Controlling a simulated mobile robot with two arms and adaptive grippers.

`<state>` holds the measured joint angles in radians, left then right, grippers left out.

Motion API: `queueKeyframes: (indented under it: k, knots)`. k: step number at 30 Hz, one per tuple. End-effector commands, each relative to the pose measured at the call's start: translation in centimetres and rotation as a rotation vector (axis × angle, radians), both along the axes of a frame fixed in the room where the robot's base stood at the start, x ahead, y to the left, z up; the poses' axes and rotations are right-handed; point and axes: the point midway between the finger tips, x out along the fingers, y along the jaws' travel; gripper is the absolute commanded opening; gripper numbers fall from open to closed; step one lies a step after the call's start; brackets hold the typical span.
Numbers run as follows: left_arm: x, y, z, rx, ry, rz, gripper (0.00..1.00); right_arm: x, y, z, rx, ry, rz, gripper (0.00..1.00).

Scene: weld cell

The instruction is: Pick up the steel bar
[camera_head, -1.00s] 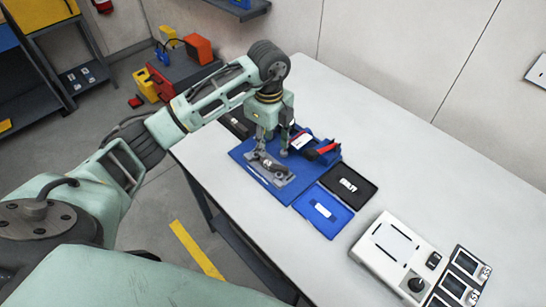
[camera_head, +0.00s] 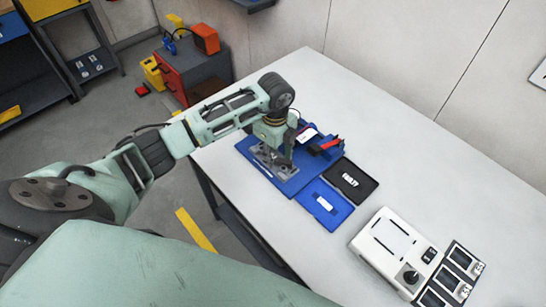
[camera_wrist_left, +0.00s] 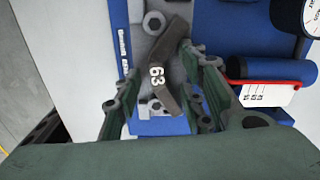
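A dark grey bar-like part marked "63" (camera_wrist_left: 158,75), which I take to be the steel bar, lies in a light metal fixture (camera_wrist_left: 151,45) on a blue plate. My left gripper (camera_wrist_left: 160,72) is open, its two fingers on either side of this part, with a gap visible around it. I cannot tell whether a finger touches it. In the head view my left gripper (camera_head: 273,153) points down over the blue plate (camera_head: 296,184) and largely hides the part. My right gripper is not in view.
A white control box (camera_head: 390,245) stands further right. The table's back half is clear.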

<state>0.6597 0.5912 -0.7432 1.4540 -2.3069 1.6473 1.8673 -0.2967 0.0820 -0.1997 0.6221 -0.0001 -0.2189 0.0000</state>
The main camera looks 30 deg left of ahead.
Motion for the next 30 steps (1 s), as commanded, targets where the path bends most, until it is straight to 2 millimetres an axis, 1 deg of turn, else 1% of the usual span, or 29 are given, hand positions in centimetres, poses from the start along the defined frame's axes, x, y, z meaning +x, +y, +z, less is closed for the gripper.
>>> queueKeyframes:
  k: [1, 9, 12, 25, 30]
  knots:
    - [0.01, 0.01, 0.03, 0.000, 0.000, 0.000, 0.31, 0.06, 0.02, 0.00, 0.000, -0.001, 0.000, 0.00]
    - [-0.07, 0.09, 0.00, 0.002, 0.003, 0.001, 0.07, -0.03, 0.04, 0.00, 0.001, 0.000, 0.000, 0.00]
    - [-0.12, 0.14, -0.04, 0.003, 0.004, 0.002, 0.00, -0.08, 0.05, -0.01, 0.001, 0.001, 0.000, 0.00]
    - [-0.22, 0.30, -0.04, 0.006, 0.008, 0.004, 0.00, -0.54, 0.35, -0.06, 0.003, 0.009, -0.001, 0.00]
    - [-0.10, 0.35, 0.64, 0.006, 0.005, 0.004, 0.00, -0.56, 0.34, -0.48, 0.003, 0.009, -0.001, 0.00]
